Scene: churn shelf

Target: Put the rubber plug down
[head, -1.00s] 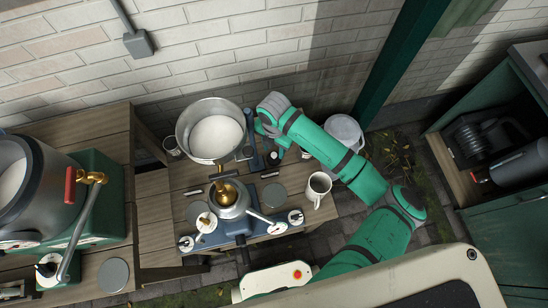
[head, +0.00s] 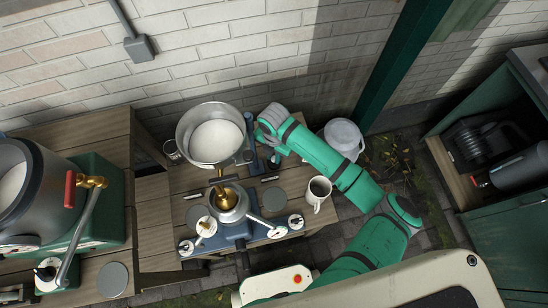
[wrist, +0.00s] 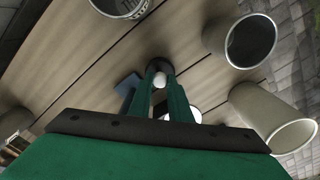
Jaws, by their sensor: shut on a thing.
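My gripper (wrist: 160,95) points down at the wooden table, its two green fingers close together. It is shut on a small dark round thing with a pale knob, which I take to be the rubber plug (wrist: 158,65). The plug is at the fingertips, with bare table planks around it in the wrist view; I cannot tell whether it touches the table. In the head view my gripper (head: 274,155) is right of the large steel bowl, mostly hidden under my wrist, and the plug cannot be made out.
The wooden table (head: 183,180) carries a steel bowl (head: 188,135), a brass-and-steel separator (head: 228,208) on a blue base, a white mug (head: 318,193) and grey discs (head: 274,199). A pale bucket (head: 343,138) stands to the right. In the wrist view, cups (wrist: 275,112) stand close on the right.

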